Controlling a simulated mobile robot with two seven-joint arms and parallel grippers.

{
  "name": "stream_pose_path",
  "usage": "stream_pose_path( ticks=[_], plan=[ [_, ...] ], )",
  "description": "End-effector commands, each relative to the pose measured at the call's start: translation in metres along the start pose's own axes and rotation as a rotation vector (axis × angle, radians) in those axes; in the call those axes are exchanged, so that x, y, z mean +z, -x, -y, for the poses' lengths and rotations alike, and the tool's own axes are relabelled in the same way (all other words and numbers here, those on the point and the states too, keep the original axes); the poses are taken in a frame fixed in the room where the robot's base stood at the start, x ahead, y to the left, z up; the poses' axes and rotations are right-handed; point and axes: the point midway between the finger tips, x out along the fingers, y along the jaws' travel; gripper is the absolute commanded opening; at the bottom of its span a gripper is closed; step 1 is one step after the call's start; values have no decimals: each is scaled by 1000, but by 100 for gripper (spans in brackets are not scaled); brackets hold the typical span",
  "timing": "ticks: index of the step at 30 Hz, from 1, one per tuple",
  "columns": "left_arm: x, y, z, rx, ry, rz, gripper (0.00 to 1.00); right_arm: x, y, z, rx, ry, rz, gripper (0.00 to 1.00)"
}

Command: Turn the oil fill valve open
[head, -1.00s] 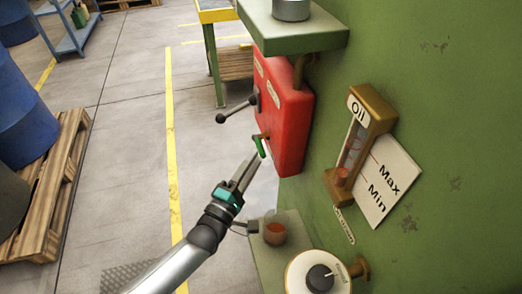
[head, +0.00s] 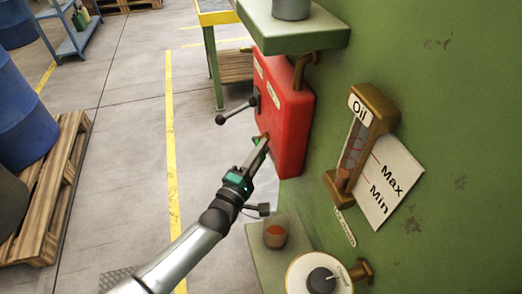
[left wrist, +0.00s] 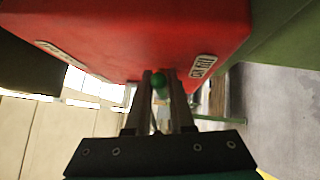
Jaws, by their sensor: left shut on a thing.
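The red oil box (head: 292,125) is fixed to the green machine wall. Its oil fill valve has a small green handle (left wrist: 158,80) low on the front, between labels. My left gripper (head: 262,144) reaches up to it from below left. In the left wrist view my two fingers (left wrist: 160,88) stand on either side of the handle and are shut on it. In the head view the fingers mostly hide the handle. My right gripper is not in view.

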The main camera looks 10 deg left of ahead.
Motion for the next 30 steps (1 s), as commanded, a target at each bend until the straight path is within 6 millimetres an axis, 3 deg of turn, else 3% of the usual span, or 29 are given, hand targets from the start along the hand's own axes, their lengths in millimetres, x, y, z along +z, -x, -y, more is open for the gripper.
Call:
stream_pose_path(
  ticks=[30],
  plan=[
    [-1, 1, 1, -1, -1, -1, 0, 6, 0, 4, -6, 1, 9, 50]
  ],
)
